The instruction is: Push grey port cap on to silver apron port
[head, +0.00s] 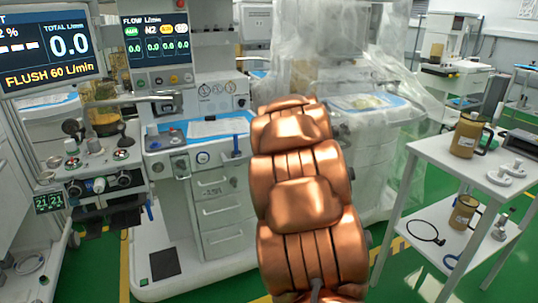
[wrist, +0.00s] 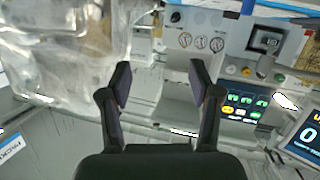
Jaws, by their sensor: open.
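In the head view my copper arm hides the gripper. Neither port nor cap can be made out in the wrist view.
A left machine (head: 95,165) with knobs and hoses stands beside the middle one. Plastic sheeting (head: 385,75) drapes the equipment behind my arm. A white table (head: 430,152) at right holds brown jugs. Green floor (head: 395,270) shows between the table and my arm.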

